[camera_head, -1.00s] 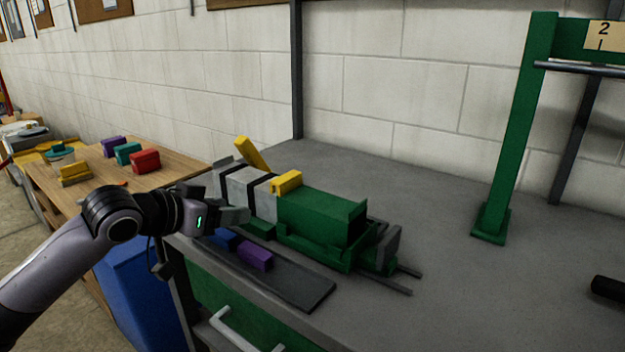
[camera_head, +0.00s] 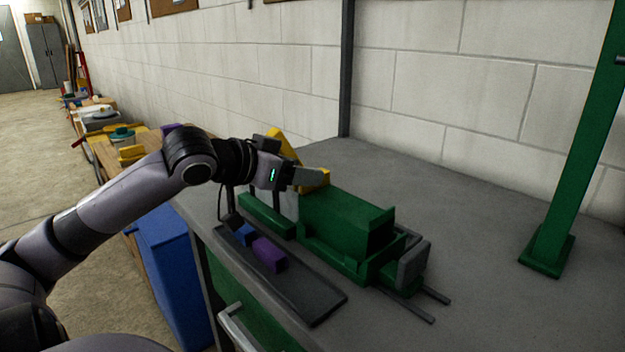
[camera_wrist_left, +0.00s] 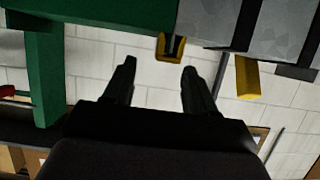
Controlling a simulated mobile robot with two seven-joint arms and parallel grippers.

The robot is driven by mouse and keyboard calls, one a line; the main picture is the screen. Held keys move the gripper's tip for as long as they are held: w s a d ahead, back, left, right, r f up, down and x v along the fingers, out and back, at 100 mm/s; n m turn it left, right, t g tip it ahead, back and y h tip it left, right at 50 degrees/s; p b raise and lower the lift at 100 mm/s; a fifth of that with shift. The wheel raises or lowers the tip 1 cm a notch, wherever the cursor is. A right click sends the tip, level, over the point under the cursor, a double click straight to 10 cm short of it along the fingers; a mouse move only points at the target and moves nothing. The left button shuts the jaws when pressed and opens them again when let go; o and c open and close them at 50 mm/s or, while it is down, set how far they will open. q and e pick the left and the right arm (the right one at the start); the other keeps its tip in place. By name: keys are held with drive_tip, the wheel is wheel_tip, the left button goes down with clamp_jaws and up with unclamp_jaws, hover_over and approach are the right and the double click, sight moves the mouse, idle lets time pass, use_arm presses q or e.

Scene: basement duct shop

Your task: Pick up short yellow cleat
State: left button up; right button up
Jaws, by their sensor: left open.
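A short yellow cleat (camera_head: 314,187) sits on top at the end of the green block, partly hidden by my left gripper (camera_head: 314,175) in the head view. In the left wrist view the short cleat (camera_wrist_left: 169,56) shows with a dark notch, at the edge of the grey duct, just beyond the gap between the fingertips. My left gripper (camera_wrist_left: 158,75) is open and empty there, with no visible contact. A second yellow piece (camera_head: 281,143) stands tilted behind the gripper; it also shows in the wrist view (camera_wrist_left: 247,78). My right gripper is not in view.
The green block (camera_head: 345,222) lies on the grey bench (camera_head: 480,260). A dark tray (camera_head: 312,293) with purple (camera_head: 269,254) and blue (camera_head: 245,236) blocks lies in front. A green post (camera_head: 565,190) stands at right. A blue bin (camera_head: 165,262) is below left.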

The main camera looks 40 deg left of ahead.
use_arm(q)
drive_tip(key=shift+w+a+f, duration=0.1)
drive_tip(key=shift+w+f, duration=0.1)
drive_tip(key=shift+w, duration=0.35)
drive_tip(key=shift+w+a+f, duration=0.1)
drive_tip(key=shift+w+f, duration=0.05)
drive_tip(key=shift+w, duration=0.35)
drive_tip(key=shift+w+d+f, duration=0.1)
drive_tip(key=shift+w, duration=0.4)
drive_tip(key=shift+w+f, duration=0.3)
drive_tip(key=shift+w, duration=0.2)
clamp_jaws()
